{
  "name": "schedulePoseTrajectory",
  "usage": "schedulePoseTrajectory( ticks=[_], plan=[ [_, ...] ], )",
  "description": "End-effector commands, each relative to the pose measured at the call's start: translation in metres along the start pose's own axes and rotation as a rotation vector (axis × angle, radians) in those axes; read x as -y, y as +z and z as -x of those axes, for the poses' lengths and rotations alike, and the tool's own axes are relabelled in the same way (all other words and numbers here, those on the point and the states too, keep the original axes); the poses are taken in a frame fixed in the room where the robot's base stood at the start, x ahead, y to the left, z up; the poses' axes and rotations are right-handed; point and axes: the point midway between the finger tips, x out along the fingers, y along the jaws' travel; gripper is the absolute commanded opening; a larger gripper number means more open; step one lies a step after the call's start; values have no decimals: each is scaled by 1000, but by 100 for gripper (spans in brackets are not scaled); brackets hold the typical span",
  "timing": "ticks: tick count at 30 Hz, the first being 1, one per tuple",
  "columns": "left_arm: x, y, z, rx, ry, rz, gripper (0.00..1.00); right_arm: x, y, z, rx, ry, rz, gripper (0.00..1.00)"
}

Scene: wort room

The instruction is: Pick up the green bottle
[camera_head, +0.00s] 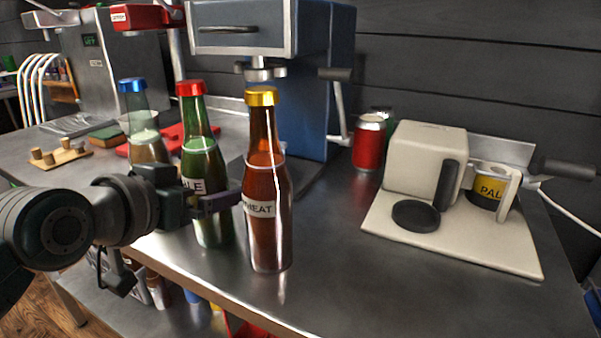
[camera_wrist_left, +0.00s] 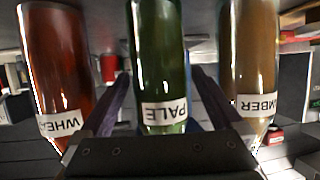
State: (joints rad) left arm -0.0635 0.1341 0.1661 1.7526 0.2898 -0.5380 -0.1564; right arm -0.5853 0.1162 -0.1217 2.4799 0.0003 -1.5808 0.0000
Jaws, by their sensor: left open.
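The green bottle (camera_head: 205,160) has a red cap and stands upright on the steel table, in the middle of a row of three bottles. It also shows in the left wrist view (camera_wrist_left: 162,60) with its "PALE" label, between the two fingers. My left gripper (camera_head: 212,198) reaches in from the left at label height, and one finger crosses in front of the green bottle. In the left wrist view the gripper (camera_wrist_left: 161,80) is open, with its fingers on either side of the bottle. Part of the label is hidden in the head view. My right gripper is not in view.
A brown "WHEAT" bottle (camera_head: 267,179) with a gold cap stands close on the right. An amber bottle (camera_head: 146,135) with a blue cap stands on the left. A blue machine (camera_head: 270,30) stands behind. A red can (camera_head: 368,143) and white device (camera_head: 425,165) stand right.

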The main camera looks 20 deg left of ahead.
Motion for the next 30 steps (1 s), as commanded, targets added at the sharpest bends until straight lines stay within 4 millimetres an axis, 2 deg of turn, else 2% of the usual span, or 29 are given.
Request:
schedulePoseTrajectory(
  ticks=[3, 6, 14, 30],
  plan=[
    [1, 1, -19, -1, 0, 1, 100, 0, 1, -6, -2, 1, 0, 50],
    [1, 0, -26, -1, 0, 1, 100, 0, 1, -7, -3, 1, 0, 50],
    [1, 0, -28, 0, 0, 0, 99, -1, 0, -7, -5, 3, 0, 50],
    [1, 0, -28, 0, 0, 0, 38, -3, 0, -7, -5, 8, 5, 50]
  ],
)
